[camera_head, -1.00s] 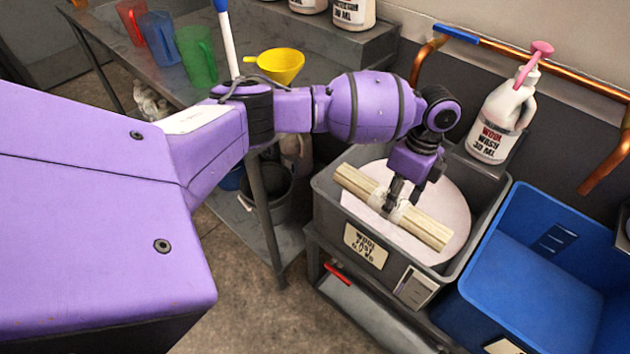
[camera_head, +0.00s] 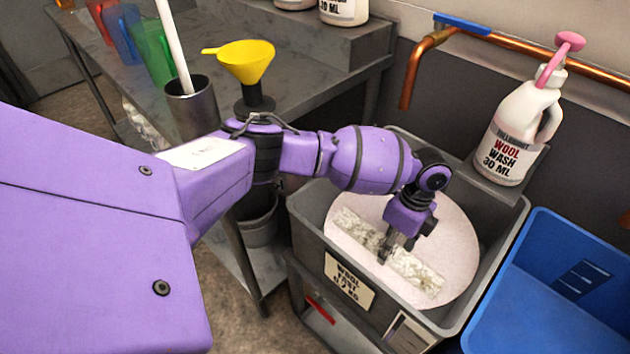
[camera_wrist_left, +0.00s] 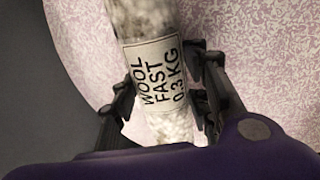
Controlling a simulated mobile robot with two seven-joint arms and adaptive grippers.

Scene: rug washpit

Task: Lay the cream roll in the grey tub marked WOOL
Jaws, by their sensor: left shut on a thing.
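The cream roll (camera_head: 415,271) is a long mottled cream cylinder. My left gripper (camera_head: 387,252) is shut across its middle. In the left wrist view the roll (camera_wrist_left: 145,20) runs between the two fingers (camera_wrist_left: 165,95), and its white label reads WOOL FAST 0.3 KG. The grey tub (camera_head: 307,226) carries a plate (camera_head: 348,281) reading WOOL FAST. The roll is within the tub's outline, over a pale pink speckled round surface (camera_head: 455,240). I cannot tell whether it touches that surface. My right gripper is not in view.
A blue tub (camera_head: 520,300) stands close on the right. A wool wash bottle (camera_head: 512,135) with a pink pump stands behind the grey tub. A copper pipe (camera_head: 430,45) runs along the wall. A grey bench (camera_head: 300,95) with a yellow funnel (camera_head: 246,62) is at the back left.

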